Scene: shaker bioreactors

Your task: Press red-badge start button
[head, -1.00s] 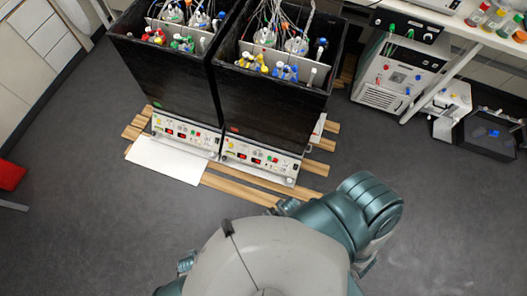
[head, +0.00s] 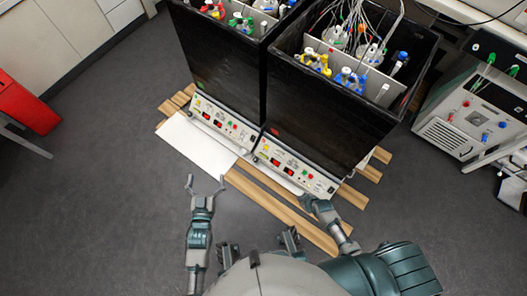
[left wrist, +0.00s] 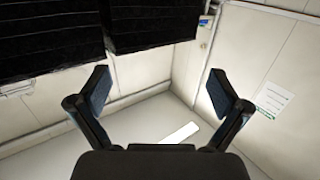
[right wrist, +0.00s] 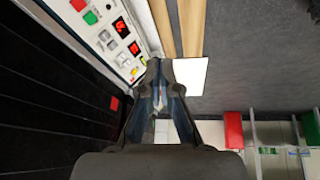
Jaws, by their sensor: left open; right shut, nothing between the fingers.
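The red badge (head: 275,132) is on the lower front of the right black box (head: 335,110); it also shows in the right wrist view (right wrist: 114,103). Below it is that box's white control panel (head: 296,168), with red displays, a green button (right wrist: 90,18) and a red button (right wrist: 79,5). My right gripper (head: 309,199) is shut and empty, just in front of the panel's right end. In the right wrist view its fingertips (right wrist: 156,66) are beside the panel's edge; contact cannot be told. My left gripper (head: 206,181) is open and empty, over the floor left of the panel.
The left black box (head: 220,70) has a similar panel (head: 225,122). A white sheet (head: 198,145) and wooden slats (head: 275,205) lie in front of the boxes. A grey instrument (head: 475,120) stands at right, a red object (head: 28,103) at far left. The left floor is clear.

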